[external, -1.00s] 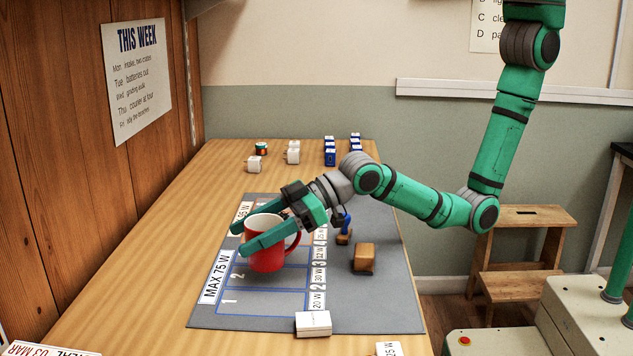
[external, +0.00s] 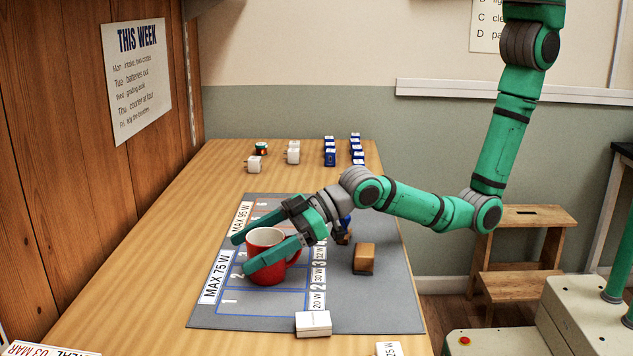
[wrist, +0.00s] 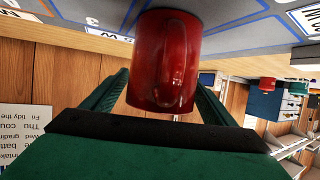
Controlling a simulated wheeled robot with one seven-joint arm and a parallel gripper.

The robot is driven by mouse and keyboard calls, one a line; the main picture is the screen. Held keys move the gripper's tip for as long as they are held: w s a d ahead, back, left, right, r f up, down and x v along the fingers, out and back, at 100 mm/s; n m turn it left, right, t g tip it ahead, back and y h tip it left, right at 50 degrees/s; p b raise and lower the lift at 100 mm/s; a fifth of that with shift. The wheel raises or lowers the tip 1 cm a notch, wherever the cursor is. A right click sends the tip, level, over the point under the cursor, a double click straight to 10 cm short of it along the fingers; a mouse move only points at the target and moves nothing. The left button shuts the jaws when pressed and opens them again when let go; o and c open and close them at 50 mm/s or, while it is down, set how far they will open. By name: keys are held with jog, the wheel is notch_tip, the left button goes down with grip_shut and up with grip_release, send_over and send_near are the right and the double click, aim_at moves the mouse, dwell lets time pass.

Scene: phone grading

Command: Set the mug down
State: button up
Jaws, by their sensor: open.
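A red mug (external: 266,262) with a white inside stands upright on the grey mat (external: 366,307), over its marked cells near the MAX 75 W label. My gripper (external: 245,255) is open, with one finger on each side of the mug and the mug between them. In the wrist view the mug (wrist: 166,62) fills the space between the spread fingers, with its handle facing the camera. A gap shows beside the right finger; contact on the other side is hard to tell.
A wooden block (external: 364,258) and a blue-handled stamp (external: 344,230) sit right of the mug. A white card stack (external: 313,323) lies at the mat's front. White chargers (external: 293,155) and several blue boxes (external: 330,157) stand at the back.

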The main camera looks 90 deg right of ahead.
jog(key=v, duration=1.2)
jog(key=shift+r, duration=0.2)
